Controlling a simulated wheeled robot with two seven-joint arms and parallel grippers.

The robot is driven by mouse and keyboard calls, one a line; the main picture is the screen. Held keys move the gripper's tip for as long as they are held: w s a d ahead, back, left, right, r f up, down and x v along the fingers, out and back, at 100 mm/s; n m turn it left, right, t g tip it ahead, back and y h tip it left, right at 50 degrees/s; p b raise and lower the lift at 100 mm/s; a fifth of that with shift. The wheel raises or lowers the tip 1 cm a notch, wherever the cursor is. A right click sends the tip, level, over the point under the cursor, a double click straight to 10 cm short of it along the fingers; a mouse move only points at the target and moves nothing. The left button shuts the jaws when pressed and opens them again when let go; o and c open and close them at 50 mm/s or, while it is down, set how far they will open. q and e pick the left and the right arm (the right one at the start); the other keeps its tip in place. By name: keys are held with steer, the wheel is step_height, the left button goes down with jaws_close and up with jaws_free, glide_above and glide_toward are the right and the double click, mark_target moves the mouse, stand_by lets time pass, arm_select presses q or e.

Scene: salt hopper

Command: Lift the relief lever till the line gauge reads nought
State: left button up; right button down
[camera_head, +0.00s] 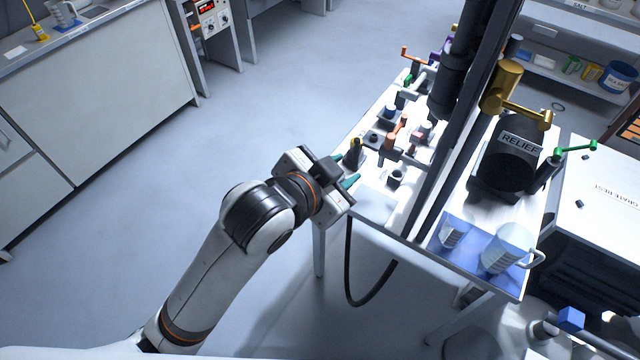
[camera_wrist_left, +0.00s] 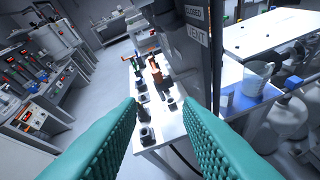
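A black body with a white RELIEF label (camera_head: 518,143) stands on the white bench at the right of the head view. A gold lever (camera_head: 524,113) reaches across above it from a gold cylinder (camera_head: 503,85); I cannot tell whether this is the relief lever. No readable gauge dial or needle shows. My left gripper (camera_head: 345,170) is at the bench's near left edge, well left of the RELIEF body. In the left wrist view its teal fingers (camera_wrist_left: 168,135) are wide apart with nothing between them. My right gripper is out of view.
Small valves with orange (camera_head: 397,133) and green handles stand on the bench beyond my left gripper. A dark upright post (camera_head: 455,130) separates them from the RELIEF body. A clear jug (camera_head: 505,248) stands on a blue mat in front. A green lever (camera_head: 575,150) is at right. Left floor is clear.

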arm_select(q)
steer(key=shift+n+g+y, duration=0.3)
steer(key=shift+n+y, duration=0.3)
steer(key=shift+n, duration=0.3)
steer(key=a+f, duration=0.3)
steer(key=shift+s+f, duration=0.2)
steer(key=shift+s, duration=0.15)
